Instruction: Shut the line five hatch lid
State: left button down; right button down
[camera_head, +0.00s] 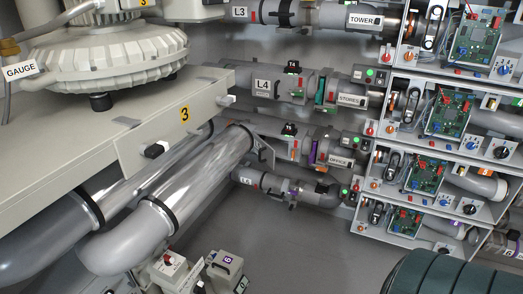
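The line five tube (280,146) runs behind the large silver pipes, between the tube marked L4 (262,85) and the tube marked L6 (247,181). Its own line label is not readable. A purple and orange band (314,152) sits on it, left of an OFFICE label (339,161). I cannot make out which part is the hatch lid, or whether it is open or shut. Neither of my grippers shows in the head view.
Large silver pipes (190,190) and a beige beam marked 3 (150,130) fill the left. Angled panels with green circuit boards (425,172) stand at right. Grey floor (310,240) between looks clear.

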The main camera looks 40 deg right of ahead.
aim_at(265, 152)
jog(key=i+l, duration=0.15)
jog(key=l, duration=0.25)
jog(key=i+l, duration=0.15)
jog(key=l, duration=0.2)
jog(key=i+l, duration=0.15)
jog(key=l, duration=0.25)
